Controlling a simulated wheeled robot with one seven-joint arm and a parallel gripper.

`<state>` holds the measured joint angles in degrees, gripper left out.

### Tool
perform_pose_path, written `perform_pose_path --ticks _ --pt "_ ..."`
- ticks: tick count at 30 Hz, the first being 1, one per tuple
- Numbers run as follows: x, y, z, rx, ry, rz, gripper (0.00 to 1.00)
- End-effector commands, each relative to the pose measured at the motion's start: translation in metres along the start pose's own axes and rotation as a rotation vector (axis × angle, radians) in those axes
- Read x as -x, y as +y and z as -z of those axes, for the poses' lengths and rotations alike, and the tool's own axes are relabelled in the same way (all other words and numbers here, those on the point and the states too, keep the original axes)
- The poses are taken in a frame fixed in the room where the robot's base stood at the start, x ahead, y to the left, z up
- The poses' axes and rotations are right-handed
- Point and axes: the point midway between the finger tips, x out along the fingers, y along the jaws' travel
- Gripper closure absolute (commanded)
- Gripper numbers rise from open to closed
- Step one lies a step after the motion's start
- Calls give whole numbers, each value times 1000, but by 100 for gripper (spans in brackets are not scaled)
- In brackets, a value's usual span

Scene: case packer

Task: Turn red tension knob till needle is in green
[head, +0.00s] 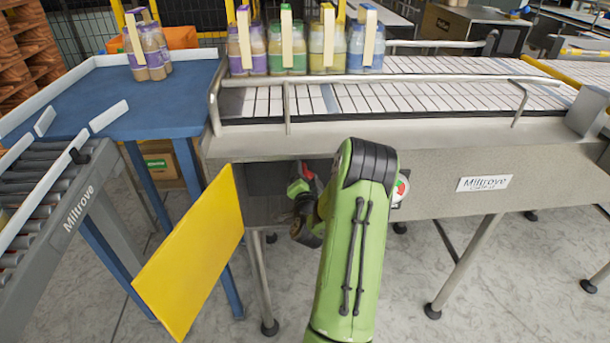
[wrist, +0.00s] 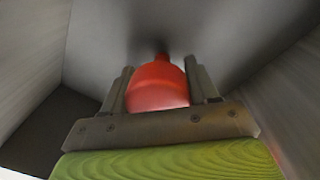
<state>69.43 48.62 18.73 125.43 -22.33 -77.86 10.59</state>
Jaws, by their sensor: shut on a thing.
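The red tension knob (wrist: 157,84) sits between the two fingers of my gripper (wrist: 160,88) in the wrist view, with a finger against each side. My gripper is shut on it, inside a grey recess of the conveyor's side. In the head view, my green arm reaches to the open compartment (head: 262,196) and hides most of it and the knob. A round gauge (head: 399,189) with a white face and bits of red and green shows just right of my arm. It is partly covered, and I cannot tell where its needle points.
A yellow door (head: 192,255) hangs open left of the compartment. The conveyor (head: 420,95) carries several bottle packs (head: 288,48) at its back left. A blue table (head: 150,97) and a roller conveyor (head: 45,190) stand at left. Metal legs (head: 465,265) stand below the conveyor.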

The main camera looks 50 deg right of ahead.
Motion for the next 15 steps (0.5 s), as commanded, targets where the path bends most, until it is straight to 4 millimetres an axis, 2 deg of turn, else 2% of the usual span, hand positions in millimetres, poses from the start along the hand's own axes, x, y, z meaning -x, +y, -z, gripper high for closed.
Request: perform_pose_path --ticks 6,15 --pt "0 1 0 -109 -6 -2 72" --pt "0 2 0 -173 -10 -3 72"
